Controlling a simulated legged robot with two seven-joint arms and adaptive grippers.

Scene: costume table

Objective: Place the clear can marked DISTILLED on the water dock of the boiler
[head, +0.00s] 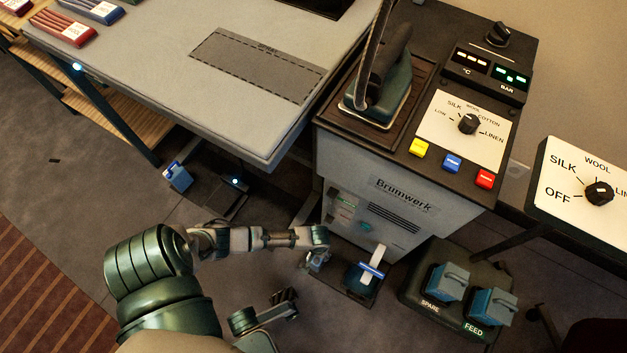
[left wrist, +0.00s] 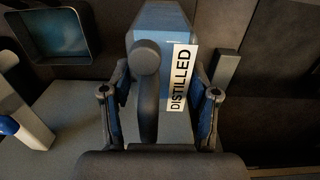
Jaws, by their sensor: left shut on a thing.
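The clear can marked DISTILLED (left wrist: 162,22) is bluish, with a white upright label and a dark handle. My left gripper (left wrist: 158,105) is shut on it, one finger on each side. In the head view my left gripper (head: 318,247) is low in front of the boiler (head: 404,192), marked Brumwerk; the can (head: 316,261) is small and partly hidden there. A low dark ledge (head: 352,292) at the boiler's foot carries a white and blue lever (head: 371,262). I cannot tell whether the can touches the ledge.
A dark tray (head: 412,288) marked SPARE and FEED holds two grey-blue containers (head: 450,281) at the right. The ironing table (head: 170,75) overhangs at upper left. An iron (head: 384,90) stands on the boiler. A small blue container (head: 177,176) is under the table.

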